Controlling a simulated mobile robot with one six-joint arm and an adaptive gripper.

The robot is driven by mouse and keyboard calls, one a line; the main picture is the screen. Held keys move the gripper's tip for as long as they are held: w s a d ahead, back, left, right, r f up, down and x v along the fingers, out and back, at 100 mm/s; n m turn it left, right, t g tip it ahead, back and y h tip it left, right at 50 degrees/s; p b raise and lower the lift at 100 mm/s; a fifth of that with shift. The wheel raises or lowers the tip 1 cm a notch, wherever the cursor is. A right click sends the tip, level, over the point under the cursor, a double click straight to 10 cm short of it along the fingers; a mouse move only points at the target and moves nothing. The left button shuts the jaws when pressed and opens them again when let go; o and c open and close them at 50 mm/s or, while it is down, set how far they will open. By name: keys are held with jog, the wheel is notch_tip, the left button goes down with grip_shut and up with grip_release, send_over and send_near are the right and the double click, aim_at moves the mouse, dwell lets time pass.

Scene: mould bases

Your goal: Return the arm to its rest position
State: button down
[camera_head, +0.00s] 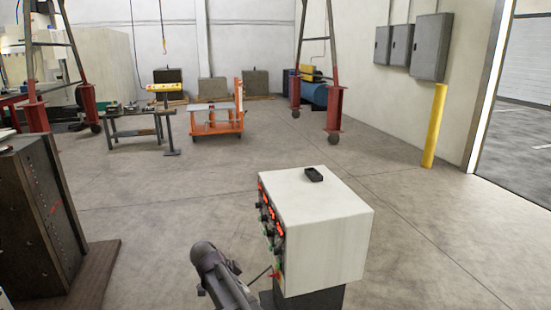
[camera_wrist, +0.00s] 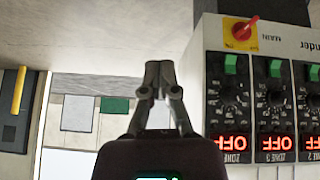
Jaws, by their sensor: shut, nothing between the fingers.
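My gripper (camera_wrist: 159,75) shows in the wrist view with its two fingers together and nothing between them. It is beside the control box (camera_wrist: 210,100), whose panel fills the right of that view, and I see no contact. In the head view the white control box (camera_head: 325,225) stands at the lower middle. Part of my arm shows at its left, and my gripper cannot be made out there. The panel has a red knob on a yellow plate (camera_wrist: 240,33), green switches, black dials and red displays that read OFF.
A small black tray (camera_head: 314,174) lies on the control box. A dark mould block (camera_head: 40,215) stands on a wooden base at the left. An orange cart (camera_head: 216,120), a workbench (camera_head: 135,125) and a yellow post (camera_head: 434,125) stand farther back. The floor between is clear.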

jog(key=s+d+f+n+g+y, duration=0.1)
jog(key=s+d+f+n+y, duration=0.15)
jog(key=s+d+n, duration=0.8)
jog(key=s+d+f+n+g+y, duration=0.1)
jog(key=d+n+y, duration=0.25)
jog(key=d, duration=1.35)
notch_tip(320, 180, up, 18)
jog(key=p, duration=1.8)
jog(key=shift+a+r+y, duration=0.15)
jog(key=shift+a+y, duration=0.15)
jog(key=shift+w, duration=0.1)
